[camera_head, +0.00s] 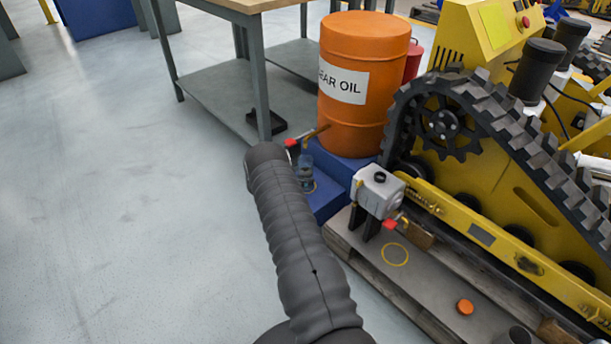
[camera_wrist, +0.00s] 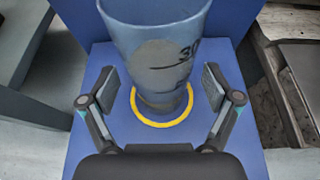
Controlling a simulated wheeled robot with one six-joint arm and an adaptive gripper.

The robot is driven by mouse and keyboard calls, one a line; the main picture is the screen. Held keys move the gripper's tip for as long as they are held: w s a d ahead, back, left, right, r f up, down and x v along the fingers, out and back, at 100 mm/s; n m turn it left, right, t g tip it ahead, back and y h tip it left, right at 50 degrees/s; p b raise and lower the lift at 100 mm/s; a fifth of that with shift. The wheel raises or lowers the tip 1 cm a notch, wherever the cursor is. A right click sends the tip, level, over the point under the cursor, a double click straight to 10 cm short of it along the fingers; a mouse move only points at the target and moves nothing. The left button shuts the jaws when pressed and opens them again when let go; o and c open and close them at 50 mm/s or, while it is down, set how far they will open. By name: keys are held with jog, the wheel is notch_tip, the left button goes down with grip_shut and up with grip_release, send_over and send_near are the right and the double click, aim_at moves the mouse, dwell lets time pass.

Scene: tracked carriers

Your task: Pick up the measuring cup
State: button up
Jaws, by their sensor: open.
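The measuring cup (camera_wrist: 155,50) is a translucent blue-grey cup with dark volume marks, upright on a blue stand (camera_wrist: 90,140) inside a yellow ring (camera_wrist: 160,122). In the head view the cup (camera_head: 305,172) stands below the tap of the orange gear oil drum, partly hidden by my arm. My gripper (camera_wrist: 161,86) is open, with one finger on each side of the cup's narrow lower part. A gap shows between each finger and the cup. The cup's top is cut off in the wrist view. In the head view my gripper is hidden behind my dark arm.
The orange drum (camera_head: 345,115) with a red-handled tap (camera_head: 296,142) rises close behind the cup. A grey tank (camera_head: 377,192) with a red-handled valve stands on the pallet (camera_head: 430,270) at right, beside a yellow tracked machine (camera_head: 490,180). A workbench (camera_head: 215,85) stands behind; the left floor is clear.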

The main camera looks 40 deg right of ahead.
jog(key=shift+x, duration=0.95)
jog(key=shift+r, duration=0.1)
jog(key=c, duration=1.5)
jog(key=shift+o, duration=0.2)
jog(key=shift+r, duration=0.1)
